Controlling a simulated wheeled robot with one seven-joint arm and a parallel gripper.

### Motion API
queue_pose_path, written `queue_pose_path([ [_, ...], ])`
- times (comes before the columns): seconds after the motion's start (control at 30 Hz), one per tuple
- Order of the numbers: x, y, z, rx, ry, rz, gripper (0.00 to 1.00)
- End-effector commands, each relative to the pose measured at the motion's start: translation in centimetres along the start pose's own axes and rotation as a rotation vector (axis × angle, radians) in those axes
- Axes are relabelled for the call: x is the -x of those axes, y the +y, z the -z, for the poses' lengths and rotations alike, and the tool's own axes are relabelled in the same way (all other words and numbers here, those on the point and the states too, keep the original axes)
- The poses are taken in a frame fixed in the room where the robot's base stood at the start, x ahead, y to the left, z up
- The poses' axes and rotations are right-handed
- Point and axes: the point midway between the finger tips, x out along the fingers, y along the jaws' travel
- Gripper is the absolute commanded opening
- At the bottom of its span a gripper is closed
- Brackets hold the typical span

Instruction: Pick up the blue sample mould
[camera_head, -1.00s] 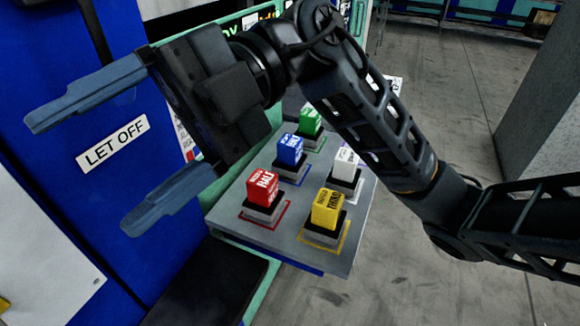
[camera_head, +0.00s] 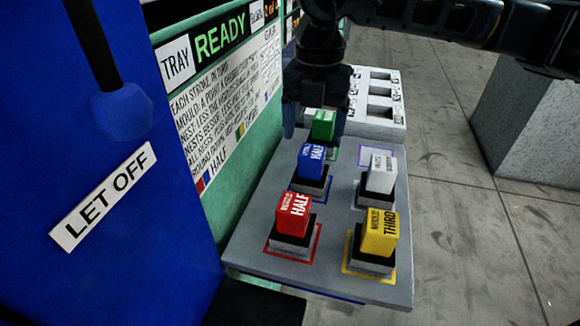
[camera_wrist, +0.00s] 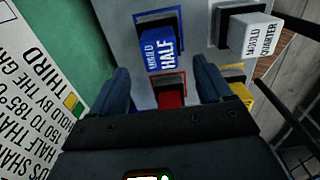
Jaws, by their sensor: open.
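The blue mould (camera_head: 311,160) stands upright in a dark holder on the grey tray, inside a blue outline, behind the red mould (camera_head: 293,212). My gripper (camera_head: 314,128) points down above the back of the tray, near the blue and green moulds, open and with nothing held. In the wrist view the blue mould (camera_wrist: 160,52), marked HALF, shows just beyond and between the tips of my open gripper (camera_wrist: 162,68). The mould is apart from both fingers there. The exact height of the fingertips above it is hard to tell.
The green mould (camera_head: 323,125) stands behind, partly hidden by my gripper. A white mould (camera_head: 381,174) and a yellow mould (camera_head: 379,232) stand on the right of the grey tray (camera_head: 345,190). A white slotted rack (camera_head: 393,90) lies beyond. A blue panel (camera_head: 120,200) rises at left.

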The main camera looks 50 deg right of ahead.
Motion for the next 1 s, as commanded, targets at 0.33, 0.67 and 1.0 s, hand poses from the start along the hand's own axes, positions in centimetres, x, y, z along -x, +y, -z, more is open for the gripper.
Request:
queue_pose_path([
  [0.33, -3.1, -0.3, -0.3, -0.011, -0.009, 0.009, 0.79],
  [0.67, -7.3, -0.3, -0.3, -0.01, -0.008, 0.008, 0.79],
  [1.0, -7.8, -0.3, -0.3, -0.008, -0.01, 0.008, 0.75],
])
